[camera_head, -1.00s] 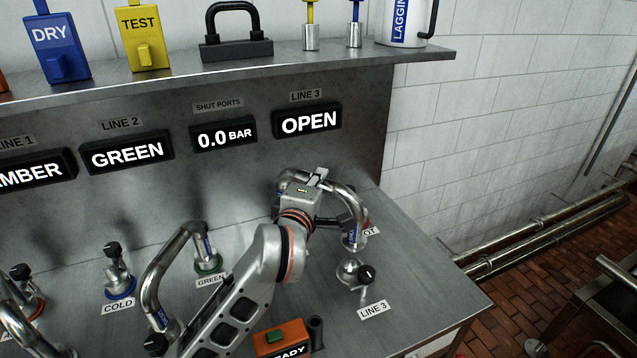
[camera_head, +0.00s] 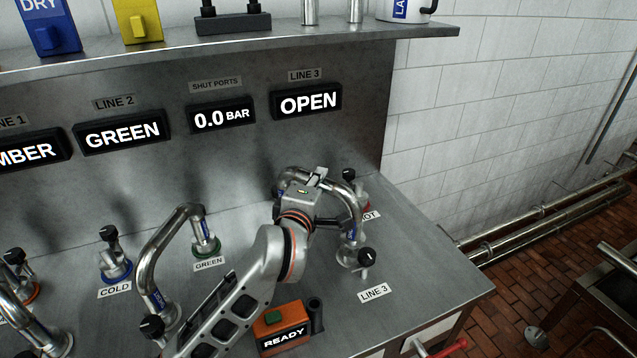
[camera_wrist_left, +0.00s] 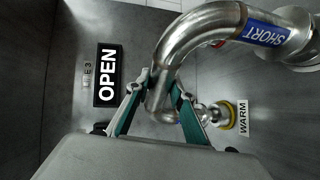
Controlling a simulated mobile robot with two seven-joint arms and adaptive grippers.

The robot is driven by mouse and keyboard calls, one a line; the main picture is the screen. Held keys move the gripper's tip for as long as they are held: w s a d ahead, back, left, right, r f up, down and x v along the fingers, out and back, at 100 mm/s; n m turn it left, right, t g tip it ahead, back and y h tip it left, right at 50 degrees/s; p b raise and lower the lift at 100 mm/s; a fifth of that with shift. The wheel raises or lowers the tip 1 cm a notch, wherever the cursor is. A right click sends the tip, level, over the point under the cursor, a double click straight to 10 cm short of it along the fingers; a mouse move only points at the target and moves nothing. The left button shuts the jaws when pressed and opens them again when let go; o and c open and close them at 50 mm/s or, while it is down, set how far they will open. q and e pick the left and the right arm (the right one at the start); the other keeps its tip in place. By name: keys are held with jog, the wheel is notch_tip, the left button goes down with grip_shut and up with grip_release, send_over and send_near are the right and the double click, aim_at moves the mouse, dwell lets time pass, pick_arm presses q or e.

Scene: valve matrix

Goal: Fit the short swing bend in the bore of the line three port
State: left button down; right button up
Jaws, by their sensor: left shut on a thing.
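The short swing bend (camera_head: 340,183) is a shiny curved steel pipe with a blue band. In the left wrist view the bend (camera_wrist_left: 205,28) has the word SHORT on its band. My left gripper (camera_wrist_left: 160,88) is shut on the bend's far leg; in the head view the gripper (camera_head: 318,180) is over the bench's right part. The bend's banded end points down at the line three port (camera_head: 348,257), a steel socket with a black knob. In the wrist view this end meets the port's flange (camera_wrist_left: 308,58). I cannot tell how deep it sits in the bore.
The HOT port (camera_head: 366,206) with a red collar stands close behind. A second bend (camera_head: 160,240) stands at the green port (camera_head: 207,245) to the left. An orange box (camera_head: 281,325) reading READY sits in front. The LINE 3 display (camera_head: 307,101) reads OPEN.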

pick_arm(q)
jog(key=shift+r, duration=0.1)
dwell(0.3)
jog(key=shift+p, duration=0.3)
jog(key=shift+p, duration=0.95)
dwell(1.2)
jog(key=shift+f+b, duration=0.55)
jog(key=shift+f, duration=1.15)
jog(key=c, duration=1.7)
grip_release()
jog(key=shift+s+f, duration=0.1)
jog(key=v, duration=1.2)
